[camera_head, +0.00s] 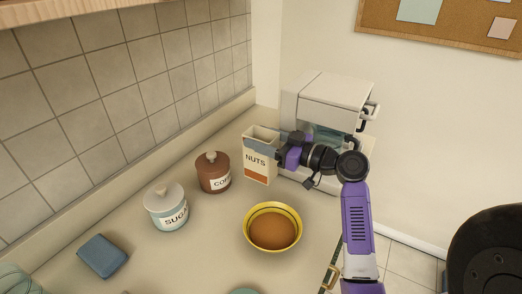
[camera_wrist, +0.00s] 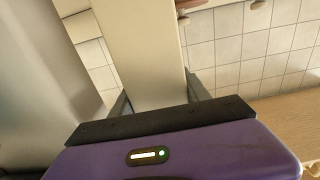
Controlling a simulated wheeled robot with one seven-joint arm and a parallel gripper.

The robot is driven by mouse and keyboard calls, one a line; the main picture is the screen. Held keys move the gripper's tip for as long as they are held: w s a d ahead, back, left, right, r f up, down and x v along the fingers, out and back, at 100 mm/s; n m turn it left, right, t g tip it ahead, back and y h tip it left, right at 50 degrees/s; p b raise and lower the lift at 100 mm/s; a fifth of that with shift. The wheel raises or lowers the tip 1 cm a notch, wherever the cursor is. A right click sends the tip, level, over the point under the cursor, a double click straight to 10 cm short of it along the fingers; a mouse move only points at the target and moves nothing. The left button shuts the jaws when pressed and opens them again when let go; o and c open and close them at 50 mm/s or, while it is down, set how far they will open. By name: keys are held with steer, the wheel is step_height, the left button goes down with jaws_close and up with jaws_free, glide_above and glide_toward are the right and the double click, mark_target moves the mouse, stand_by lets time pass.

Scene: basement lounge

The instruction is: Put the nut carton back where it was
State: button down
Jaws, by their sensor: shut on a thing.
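The nut carton (camera_head: 257,165), cream with a "NUTS" label and an orange band, stands upright at the back of the counter, beside the coffee machine. My gripper (camera_head: 266,146) is shut on its upper part, coming from the right. In the wrist view the carton (camera_wrist: 143,55) fills the space between the two fingers of my gripper (camera_wrist: 158,98). I cannot tell for sure whether its base touches the counter.
A brown coffee jar (camera_head: 213,173) and a white sugar jar (camera_head: 167,207) stand left of the carton. A yellow bowl (camera_head: 272,246) with brown contents is in front. The coffee machine (camera_head: 330,100) is behind my arm. A blue cloth or sponge (camera_head: 102,256) lies front left.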

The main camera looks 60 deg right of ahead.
step_height(320, 180, down, 4)
steer(key=shift+f, duration=0.15)
steer(key=shift+f+b, duration=0.25)
steer(key=shift+b, duration=0.05)
steer(key=c, duration=0.5)
jaws_free()
steer(key=shift+r, duration=0.15)
steer(key=shift+r+p, duration=0.15)
steer(key=shift+p, duration=0.25)
steer(key=s+b, duration=0.1)
steer(key=s, duration=0.3)
steer(key=s+b, duration=0.1)
steer(key=s, duration=0.3)
steer(key=s+b, duration=0.1)
steer(key=s, duration=0.3)
steer(key=shift+a, duration=0.4)
